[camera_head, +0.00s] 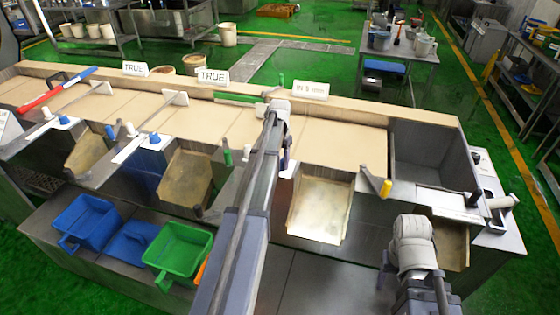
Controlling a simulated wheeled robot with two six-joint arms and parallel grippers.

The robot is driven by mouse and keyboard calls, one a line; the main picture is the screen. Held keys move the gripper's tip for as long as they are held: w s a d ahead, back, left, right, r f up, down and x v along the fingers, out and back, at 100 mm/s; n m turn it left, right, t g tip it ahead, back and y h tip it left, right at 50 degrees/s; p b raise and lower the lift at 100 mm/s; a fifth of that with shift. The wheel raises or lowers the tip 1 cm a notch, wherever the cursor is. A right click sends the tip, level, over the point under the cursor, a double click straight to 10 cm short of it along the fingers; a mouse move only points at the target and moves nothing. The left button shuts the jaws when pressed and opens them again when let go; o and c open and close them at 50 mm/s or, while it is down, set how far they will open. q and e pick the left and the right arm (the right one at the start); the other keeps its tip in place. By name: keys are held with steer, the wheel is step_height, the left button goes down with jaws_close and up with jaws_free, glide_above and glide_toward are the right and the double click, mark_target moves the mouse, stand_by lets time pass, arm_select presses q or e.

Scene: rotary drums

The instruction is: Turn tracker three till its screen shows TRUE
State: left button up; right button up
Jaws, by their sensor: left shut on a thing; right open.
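Three small white screens stand along the far rim of the belt. The left screen (135,68) and the middle screen (213,76) read TRUE. The right screen (311,90) seems to read IN 5 mm. My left gripper (278,106) is at the far side of the belt, just left of and below the right screen. It is shut on a part of tracker three, mostly hidden behind the gripper. A green peg (281,80) sticks up just behind it. My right gripper (412,232) is open and empty at the near right, in front of the machine.
Other trackers with white plates (176,98) cross the belt at left. A yellow-ended handle (384,187) juts from the near edge. Blue bins (86,217) and a green bin (178,249) sit on the lower shelf. The belt right of my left gripper is clear.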

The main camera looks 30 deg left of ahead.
arm_select(q)
jaws_close()
steer(key=shift+n, duration=0.3)
steer(key=n, duration=1)
steer(key=shift+d+n, duration=0.15)
steer(key=shift+n, duration=0.55)
steer(key=o, duration=1.3)
jaws_free()
steer(key=shift+c, duration=0.2)
steer(key=shift+r, duration=0.1)
